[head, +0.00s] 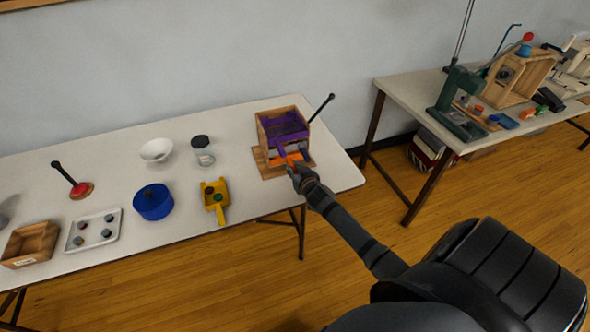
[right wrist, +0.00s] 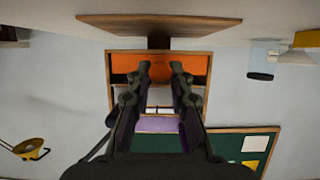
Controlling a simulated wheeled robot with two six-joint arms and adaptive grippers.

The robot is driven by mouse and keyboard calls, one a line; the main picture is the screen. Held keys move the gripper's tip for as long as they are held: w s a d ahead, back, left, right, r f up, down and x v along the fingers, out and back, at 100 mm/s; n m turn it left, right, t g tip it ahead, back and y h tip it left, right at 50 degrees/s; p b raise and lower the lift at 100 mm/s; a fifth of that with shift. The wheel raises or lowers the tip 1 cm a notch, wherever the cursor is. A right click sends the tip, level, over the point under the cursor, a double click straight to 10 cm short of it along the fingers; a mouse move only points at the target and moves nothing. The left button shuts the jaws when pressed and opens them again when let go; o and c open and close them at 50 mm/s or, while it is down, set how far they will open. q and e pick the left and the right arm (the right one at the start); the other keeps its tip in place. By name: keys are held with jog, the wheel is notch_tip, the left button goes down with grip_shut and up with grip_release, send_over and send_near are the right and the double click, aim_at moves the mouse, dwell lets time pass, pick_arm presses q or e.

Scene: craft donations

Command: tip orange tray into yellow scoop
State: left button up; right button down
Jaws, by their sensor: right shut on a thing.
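The orange tray (head: 291,158) sits low at the front of a wooden box (head: 271,142) near the table's right end. In the right wrist view, which looks upside down, the orange tray (right wrist: 128,63) spans the box's opening. My right gripper (head: 297,168) is at the tray's front, its fingers (right wrist: 160,67) shut on it. The tray's contents are hidden. The yellow scoop (head: 208,186) lies on the table to the left of the box, its handle towards the front edge. Dark round pieces lie in it. My left gripper is not in view.
A purple tray (head: 288,127) sits higher in the box, with a dark lever at its right. A jar (head: 202,152), white bowl (head: 157,150), blue pot (head: 153,202) and white tray (head: 93,231) stand leftward. Table between scoop and box looks clear.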

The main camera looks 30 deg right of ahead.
jog(key=shift+r+p, duration=0.3)
jog(key=shift+p, duration=0.05)
jog(key=shift+f, duration=0.1)
jog(key=shift+s+a+p, duration=0.15)
jog(key=shift+s+a, duration=0.05)
jog(key=shift+s, duration=0.65)
jog(key=shift+s+a+p, duration=0.2)
jog(key=shift+s+a, duration=0.05)
jog(key=shift+s, duration=0.65)
jog(key=shift+s+a+p, duration=0.15)
jog(key=shift+s+a, duration=0.05)
jog(key=shift+s, duration=0.65)
jog(key=s+a+b, duration=0.1)
jog(key=s+a, duration=0.1)
jog(key=s, duration=0.9)
jog(key=shift+s+a, duration=0.15)
jog(key=shift+a, duration=0.2)
